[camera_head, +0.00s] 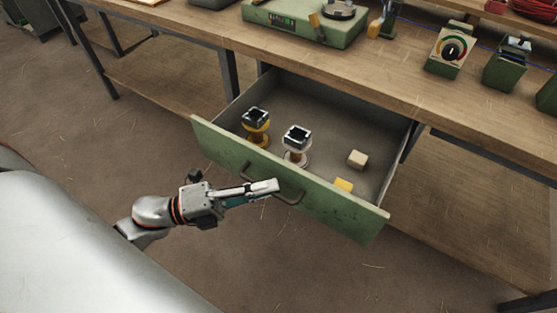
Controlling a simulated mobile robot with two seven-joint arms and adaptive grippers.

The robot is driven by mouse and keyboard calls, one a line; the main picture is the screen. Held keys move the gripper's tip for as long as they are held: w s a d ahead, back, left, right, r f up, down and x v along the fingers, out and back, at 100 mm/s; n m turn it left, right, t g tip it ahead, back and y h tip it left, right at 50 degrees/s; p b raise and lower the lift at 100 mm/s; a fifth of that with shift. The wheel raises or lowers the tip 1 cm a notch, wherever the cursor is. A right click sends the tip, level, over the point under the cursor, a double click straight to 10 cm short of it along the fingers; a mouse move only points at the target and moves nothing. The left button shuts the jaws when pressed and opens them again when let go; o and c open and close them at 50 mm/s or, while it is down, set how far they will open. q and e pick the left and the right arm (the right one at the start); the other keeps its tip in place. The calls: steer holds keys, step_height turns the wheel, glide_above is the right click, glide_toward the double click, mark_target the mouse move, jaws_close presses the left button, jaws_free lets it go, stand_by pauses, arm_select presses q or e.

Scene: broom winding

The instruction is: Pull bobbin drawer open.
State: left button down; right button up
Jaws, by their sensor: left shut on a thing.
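The bobbin drawer (225,145) is a green-fronted drawer under the workbench. It stands open, pulled out from the bench, and its inside shows. A curved metal handle (295,200) is on the drawer front. My left gripper (270,187) is at the handle, shut on it, and its fingers hide part of the handle. Inside the drawer stand a yellow bobbin (257,137) and a white bobbin (295,158), each with a dark square top. My right gripper is not in view.
A beige block (358,159) and a yellow block (344,185) lie in the drawer's right part. On the wooden workbench (390,85) are a green machine (300,24), a dial box (447,55) and another green box (505,68). The floor in front is clear.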

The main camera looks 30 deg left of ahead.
arm_select(q)
steer(key=shift+s, duration=1.1)
steer(key=c, duration=2.2)
jaws_free()
steer(key=shift+o, duration=0.2)
steer(key=shift+a, duration=0.1)
steer(key=v, duration=1.2)
steer(key=shift+r, duration=0.15)
